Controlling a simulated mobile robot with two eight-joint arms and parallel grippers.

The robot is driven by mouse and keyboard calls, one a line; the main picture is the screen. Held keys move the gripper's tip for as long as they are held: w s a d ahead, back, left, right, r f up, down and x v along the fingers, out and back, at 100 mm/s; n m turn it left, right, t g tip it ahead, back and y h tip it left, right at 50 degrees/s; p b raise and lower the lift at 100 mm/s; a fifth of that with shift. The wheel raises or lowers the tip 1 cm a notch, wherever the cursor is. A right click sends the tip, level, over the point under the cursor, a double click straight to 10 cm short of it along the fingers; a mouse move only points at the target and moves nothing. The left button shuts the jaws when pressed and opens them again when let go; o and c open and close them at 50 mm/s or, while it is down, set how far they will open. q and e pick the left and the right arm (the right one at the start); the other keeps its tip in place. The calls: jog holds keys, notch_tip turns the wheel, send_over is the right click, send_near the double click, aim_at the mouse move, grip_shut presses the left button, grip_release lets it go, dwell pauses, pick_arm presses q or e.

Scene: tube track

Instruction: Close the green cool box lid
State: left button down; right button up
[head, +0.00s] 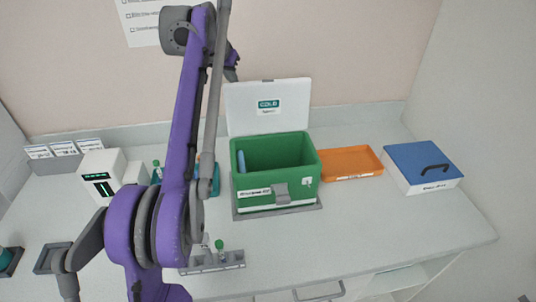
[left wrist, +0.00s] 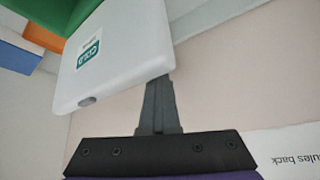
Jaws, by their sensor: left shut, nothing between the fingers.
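The green cool box (head: 265,190) stands on a grey base on the counter. Its white lid (head: 268,104), with a green COLD label, is open and stands upright at the back. A blue item shows inside the box. My left gripper (head: 232,74) is high at the lid's upper left corner, partly hidden behind my purple arm. In the left wrist view the shut, empty fingers (left wrist: 160,100) are close against the edge of the lid (left wrist: 118,55); I cannot tell whether they touch. My right gripper is not in view.
An orange tray (head: 351,162) and a white box with a blue lid (head: 422,166) are right of the cool box. A tube rack (head: 228,262) is in front. A white device (head: 103,176) is at the left. The counter's front right is clear.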

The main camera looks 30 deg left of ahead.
aim_at(236, 90)
pick_arm(q)
jog(key=shift+s+d+f, duration=0.1)
jog(key=shift+d+f, duration=0.05)
jog(key=shift+f, duration=0.55)
jog(key=shift+s+d+r, duration=0.25)
jog(key=shift+s+d, duration=0.2)
jog(key=shift+s, duration=0.1)
jog(key=shift+s+d+r, duration=0.2)
jog(key=shift+s+d, duration=0.25)
jog(key=shift+s, duration=0.1)
jog(key=shift+s+d+r, duration=0.25)
jog(key=shift+s+d, duration=0.2)
jog(key=shift+s, duration=0.1)
jog(key=shift+s+d+r, duration=0.1)
jog(key=shift+r, duration=0.1)
jog(key=shift+s+d+b, duration=0.4)
jog(key=shift+s+d, duration=0.05)
jog(key=shift+s, duration=0.1)
jog(key=shift+s+d+b, duration=0.3)
jog(key=shift+s+d, duration=0.65)
jog(key=shift+s, duration=0.2)
jog(key=shift+f, duration=0.2)
